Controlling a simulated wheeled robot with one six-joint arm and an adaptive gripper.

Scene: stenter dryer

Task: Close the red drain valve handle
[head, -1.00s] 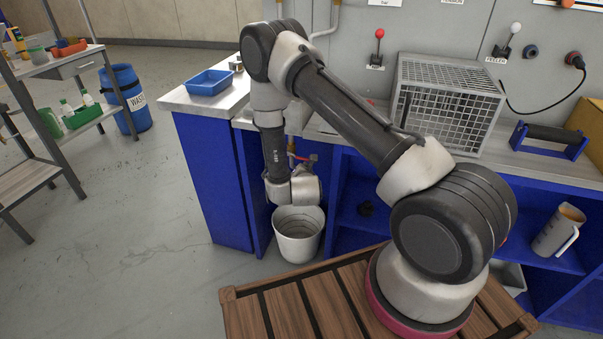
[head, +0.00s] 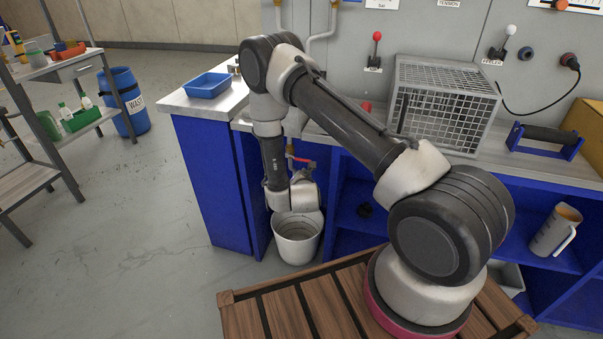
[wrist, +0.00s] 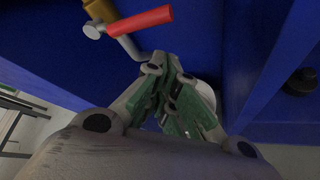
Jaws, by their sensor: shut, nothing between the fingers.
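The red drain valve handle (wrist: 140,21) is at the top of the wrist view, a red bar running out to the right from a pale bolt. It sits beside a brass valve body (wrist: 101,9) with a grey pipe bending below it. In the head view the handle (head: 303,161) is a small red bar above my wrist, partly hidden by the arm. My gripper (wrist: 170,66) is shut and empty, its green-padded fingers together. Its tips are below the handle in the picture and look apart from it. My gripper is hidden in the head view.
A grey bucket (head: 298,247) stands on the floor under my wrist. Blue cabinet walls (head: 238,190) lie close on the left and right of the valve. A blue tray (head: 208,85) and a wire-mesh box (head: 445,105) are on the countertop. Open floor lies to the left.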

